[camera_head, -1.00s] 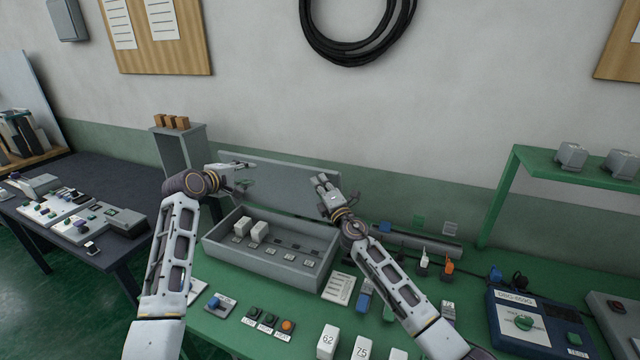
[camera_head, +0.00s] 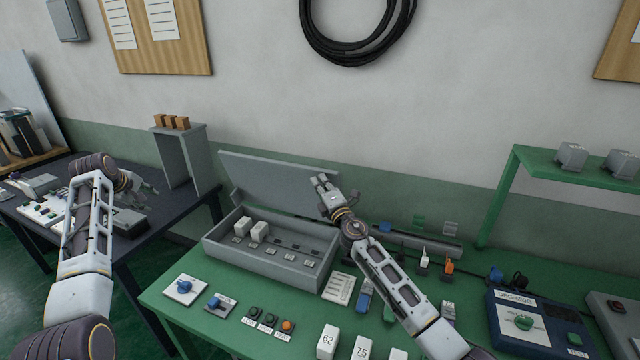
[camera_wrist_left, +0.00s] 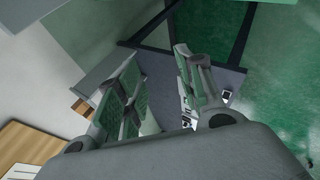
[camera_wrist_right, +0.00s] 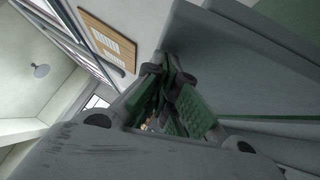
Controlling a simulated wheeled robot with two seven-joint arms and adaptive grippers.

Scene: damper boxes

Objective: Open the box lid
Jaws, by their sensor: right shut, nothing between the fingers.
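The grey box (camera_head: 262,268) stands on the green table, its lid (camera_head: 275,180) raised and leaning back at the rear. Two white blocks (camera_head: 259,231) sit at the left inside it, among rows of small labelled slots. My right gripper (camera_head: 322,183) is shut and empty at the right end of the lid; whether it touches the lid is unclear. The lid also shows as a large grey panel in the right wrist view (camera_wrist_right: 240,65). My left gripper (camera_head: 150,190) is away to the left, over the dark table. Its fingers stand apart and empty in the left wrist view (camera_wrist_left: 158,95).
A blue device (camera_head: 535,325) and a green shelf (camera_head: 570,172) stand at the right. A grey stand (camera_head: 185,160) is at the back left.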

